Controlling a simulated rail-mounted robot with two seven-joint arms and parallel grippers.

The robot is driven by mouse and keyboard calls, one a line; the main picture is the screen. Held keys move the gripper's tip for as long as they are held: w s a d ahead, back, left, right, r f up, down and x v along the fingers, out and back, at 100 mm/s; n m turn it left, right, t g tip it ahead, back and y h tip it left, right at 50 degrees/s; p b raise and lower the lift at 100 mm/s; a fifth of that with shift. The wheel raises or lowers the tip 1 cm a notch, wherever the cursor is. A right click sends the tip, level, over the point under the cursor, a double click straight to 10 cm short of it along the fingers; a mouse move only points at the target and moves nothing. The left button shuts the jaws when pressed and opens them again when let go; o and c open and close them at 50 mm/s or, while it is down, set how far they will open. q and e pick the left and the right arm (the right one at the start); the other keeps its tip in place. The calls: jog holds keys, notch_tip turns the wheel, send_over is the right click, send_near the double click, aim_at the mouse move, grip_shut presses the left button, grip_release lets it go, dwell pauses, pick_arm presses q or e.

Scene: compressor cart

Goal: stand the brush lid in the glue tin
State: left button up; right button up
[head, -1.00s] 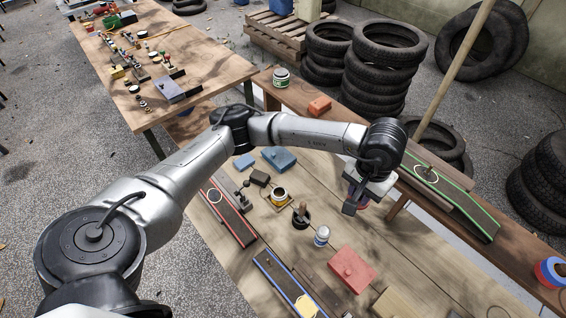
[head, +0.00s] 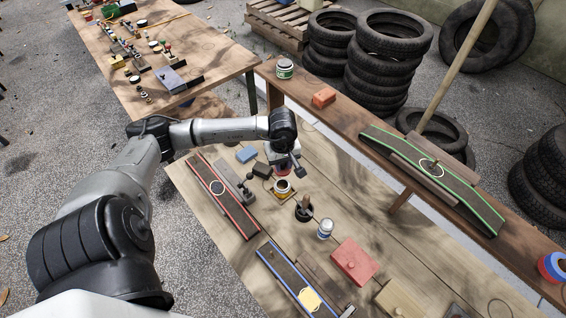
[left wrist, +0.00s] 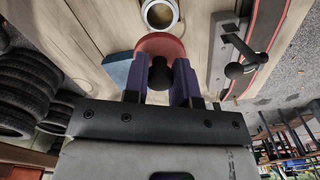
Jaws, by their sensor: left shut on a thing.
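My left gripper (head: 284,160) is shut on the brush lid (head: 283,169), a red disc with a black knob. In the left wrist view the purple fingers (left wrist: 160,85) close on the knob, and the red disc (left wrist: 160,45) shows beyond them. Any brush under the disc is hidden. The open glue tin (head: 282,187), yellowish with a pale rim, stands on the bench just in front of the held lid. Its open mouth (left wrist: 160,13) shows beyond the disc in the left wrist view. The lid appears above the bench, apart from the tin. My right gripper is out of view.
Near the tin are a dark pot with a wooden handle (head: 303,207), a white-and-blue bottle (head: 325,228), a blue block (head: 246,154) and a red-edged strip (head: 222,194). A red box (head: 353,262) stands nearer the front.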

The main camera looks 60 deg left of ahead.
aim_at(282, 172)
pick_arm(q)
jog(key=shift+a+f+b, duration=0.1)
jog(key=shift+f+b, duration=0.6)
jog(key=shift+f, duration=0.6)
jog(key=shift+f+b, duration=0.7)
jog(key=shift+f, duration=0.55)
jog(key=shift+f+b, duration=1.75)
jog(key=shift+f, duration=0.1)
jog(key=shift+f+b, duration=0.15)
jog(key=shift+b, duration=0.2)
jog(key=shift+f, duration=0.2)
jog(key=shift+b, duration=0.4)
jog(key=shift+f, duration=0.15)
